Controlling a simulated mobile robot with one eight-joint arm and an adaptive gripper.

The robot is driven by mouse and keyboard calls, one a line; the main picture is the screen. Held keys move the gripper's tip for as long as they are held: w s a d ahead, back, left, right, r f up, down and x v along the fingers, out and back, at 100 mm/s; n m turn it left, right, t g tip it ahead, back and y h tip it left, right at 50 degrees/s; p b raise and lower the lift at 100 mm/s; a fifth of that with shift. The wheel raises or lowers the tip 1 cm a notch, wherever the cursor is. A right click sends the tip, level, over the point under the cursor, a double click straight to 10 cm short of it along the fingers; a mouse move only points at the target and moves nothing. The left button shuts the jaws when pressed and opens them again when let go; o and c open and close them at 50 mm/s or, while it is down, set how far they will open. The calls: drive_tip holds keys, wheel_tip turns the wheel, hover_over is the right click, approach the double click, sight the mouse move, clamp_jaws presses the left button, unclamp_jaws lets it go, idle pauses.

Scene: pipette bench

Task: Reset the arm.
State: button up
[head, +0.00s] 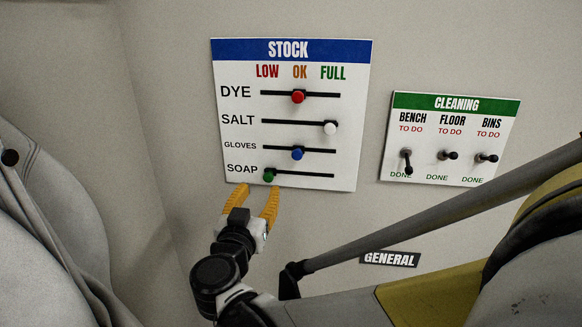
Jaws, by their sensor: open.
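My gripper (253,203) is in the lower middle of the head view, with its yellow fingers spread and nothing seen between them. Its fingertips are just below the lower edge of the white STOCK board (348,110). The green SOAP knob (269,175) is a little above the fingertips, at the left end of its slot under LOW. Whether the fingertips touch the board cannot be told. My arm reaches in from the lower right.
On the STOCK board, the red DYE knob (298,97) and blue GLOVES knob (297,153) are near mid-slot; the white SALT knob (330,128) is right. The CLEANING board (450,179) has three black levers. A GENERAL label (389,258) is on the wall below.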

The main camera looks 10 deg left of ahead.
drive_tip(key=s+d+f+g+h, duration=0.2)
drive_tip(key=d+g, duration=0.2)
drive_tip(key=d, duration=0.9)
drive_tip(key=s+d+f+g+h, duration=0.1)
drive_tip(key=s+d+f+g, duration=0.15)
drive_tip(key=d, duration=1.05)
drive_tip(key=s+d+f+g+y, duration=0.1)
drive_tip(key=s+d+f+g, duration=0.1)
drive_tip(key=s, duration=0.6)
drive_tip(key=s+d+f+g+y, duration=0.2)
drive_tip(key=s+d, duration=0.3)
drive_tip(key=s, duration=0.3)
drive_tip(key=shift+f+y, duration=0.3)
drive_tip(key=shift+f, duration=0.55)
